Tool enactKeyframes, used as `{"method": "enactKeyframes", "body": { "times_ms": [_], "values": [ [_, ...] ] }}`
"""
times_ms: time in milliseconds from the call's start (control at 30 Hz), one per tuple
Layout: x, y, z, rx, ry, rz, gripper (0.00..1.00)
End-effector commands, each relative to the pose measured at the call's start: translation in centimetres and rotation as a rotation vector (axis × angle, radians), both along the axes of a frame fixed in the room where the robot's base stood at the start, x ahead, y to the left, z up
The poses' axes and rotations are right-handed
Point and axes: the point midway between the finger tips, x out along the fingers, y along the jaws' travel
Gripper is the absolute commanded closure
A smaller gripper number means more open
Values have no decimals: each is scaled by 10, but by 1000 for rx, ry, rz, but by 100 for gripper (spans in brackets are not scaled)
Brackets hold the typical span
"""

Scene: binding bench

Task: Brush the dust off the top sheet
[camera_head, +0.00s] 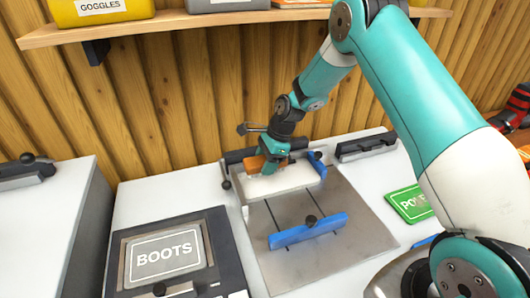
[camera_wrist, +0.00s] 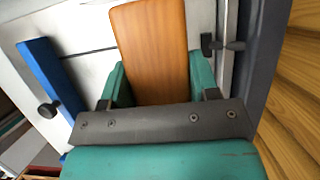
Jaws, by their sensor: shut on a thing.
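My gripper (camera_head: 272,152) is shut on an orange-brown wooden brush (camera_head: 255,164) at the back of the grey bench fixture. In the wrist view the brush's flat wooden back (camera_wrist: 150,45) sits between the green fingers of my gripper (camera_wrist: 158,82). The brush is over the left part of a white stack of sheets (camera_head: 285,183), which lies against the rear of the fixture. The brush's underside is hidden, so I cannot tell if it touches the top sheet. No dust can be made out at this size.
A blue bar (camera_head: 308,231) with a black knob lies across the slotted metal plate (camera_head: 345,250). A shelf (camera_head: 160,25) with bins overhangs the back wall.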

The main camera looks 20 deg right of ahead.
Motion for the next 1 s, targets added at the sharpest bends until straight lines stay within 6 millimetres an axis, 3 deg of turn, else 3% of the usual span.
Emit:
{"method": "enactKeyframes", "body": {
  "times_ms": [100, 267, 1000],
  "values": [
    [0, -2, 16, 0, -1, -1, 64],
    [0, -3, 25, 0, 1, -4, 64],
    [0, -5, 24, 0, 0, -8, 64]
  ]
}}
